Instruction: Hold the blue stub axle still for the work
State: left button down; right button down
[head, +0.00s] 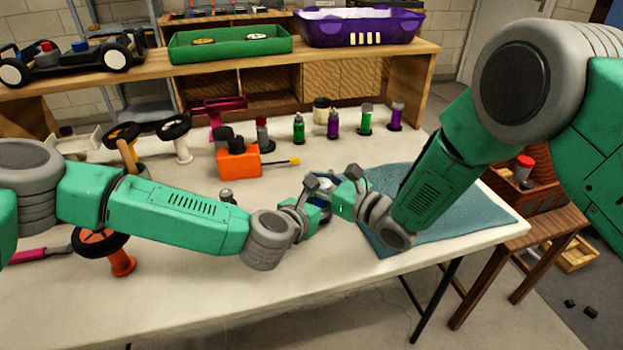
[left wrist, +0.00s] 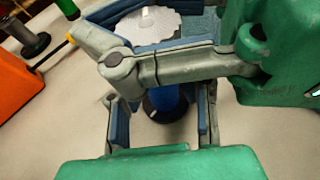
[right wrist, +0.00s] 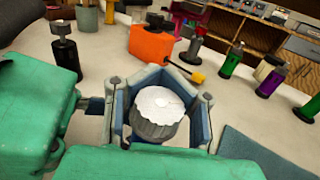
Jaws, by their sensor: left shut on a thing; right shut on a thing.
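The blue stub axle (left wrist: 168,98) stands upright between the fingers of my left gripper (head: 312,206), which is shut on it low down. A dark round base shows under it in the left wrist view. A grey ribbed cap with a white top (right wrist: 158,112) sits above the axle; its white top also shows in the left wrist view (left wrist: 145,24). My right gripper (head: 335,198) is shut around this cap, its fingers on both sides. In the head view the grippers hide most of both parts. I cannot tell how far the cap is on the axle.
An orange block (head: 238,161) with a yellow-tipped rod lies behind the left gripper. Green and purple bottle-like pieces (head: 299,128) stand farther back. A blue-grey mat (head: 470,215) lies under the right arm.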

jog(key=shift+w+d+f+m+t+h, duration=0.1)
jog(key=shift+d+f+m+t+h, duration=0.1)
jog(key=shift+d+m+t+h, duration=0.25)
jog(key=c, duration=1.5)
grip_release()
jog(key=shift+o, duration=0.9)
jog(key=shift+a+r, duration=0.1)
jog(key=shift+a, duration=0.1)
jog(key=v, duration=1.2)
